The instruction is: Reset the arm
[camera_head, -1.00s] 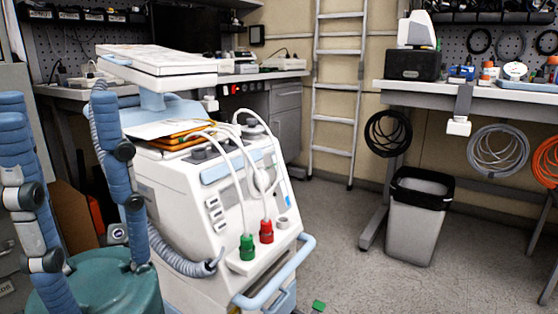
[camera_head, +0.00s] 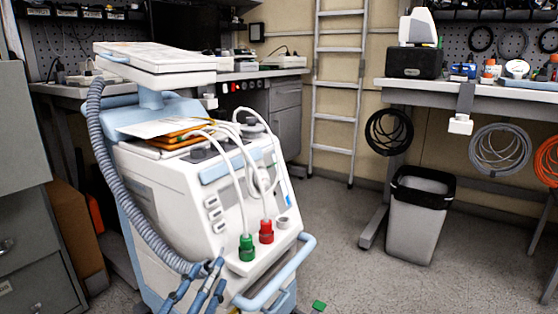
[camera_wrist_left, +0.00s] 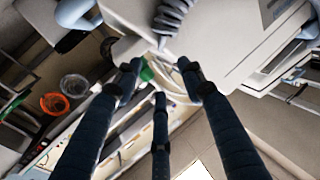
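My left gripper (camera_head: 206,280) shows at the bottom of the head view, with its blue fingers pointing up in front of the white medical machine (camera_head: 185,195). In the left wrist view the fingers of this gripper (camera_wrist_left: 158,75) are spread with a gap between them and nothing held. The machine's green connector (camera_head: 247,248) and red connector (camera_head: 266,232) are plugged in at its front, to the right of the gripper. I cannot tell whether the fingers touch the machine. My right gripper is in neither view.
A grey corrugated hose (camera_head: 120,195) runs down the machine's left side, close to my fingers. A light blue handle (camera_head: 280,275) sticks out at its front. A bin (camera_head: 416,215) stands under the right-hand workbench (camera_head: 440,92). The floor between machine and bin is clear.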

